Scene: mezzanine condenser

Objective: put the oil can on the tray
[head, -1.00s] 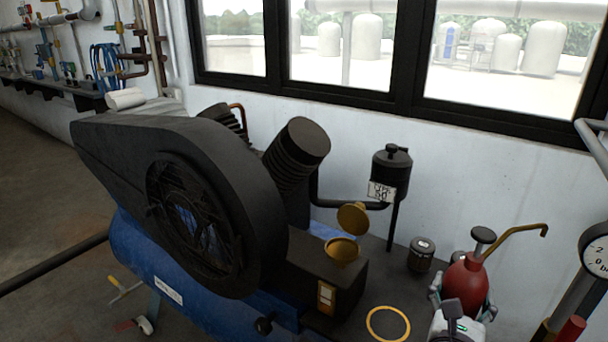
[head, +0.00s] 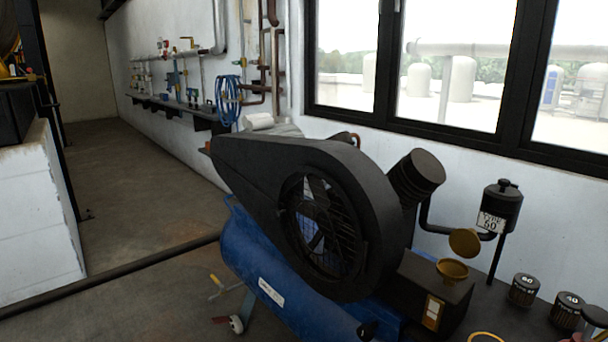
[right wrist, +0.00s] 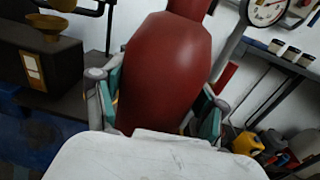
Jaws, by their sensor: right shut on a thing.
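The oil can (right wrist: 165,70) has a rounded red body and fills the middle of the right wrist view. My right gripper (right wrist: 158,97) is shut around the can body, with one finger on each side. Whether the can hangs clear of a surface I cannot tell. I cannot make out a tray in either view. My left gripper is not in view.
A black and blue compressor (head: 300,210) fills the middle of the head view. An open brass cup (head: 453,270) and dark canisters (head: 524,289) stand to its right. A gauge (right wrist: 266,10) and a shelf with jars (right wrist: 291,54) show at right. Floor at left (head: 140,190) is clear.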

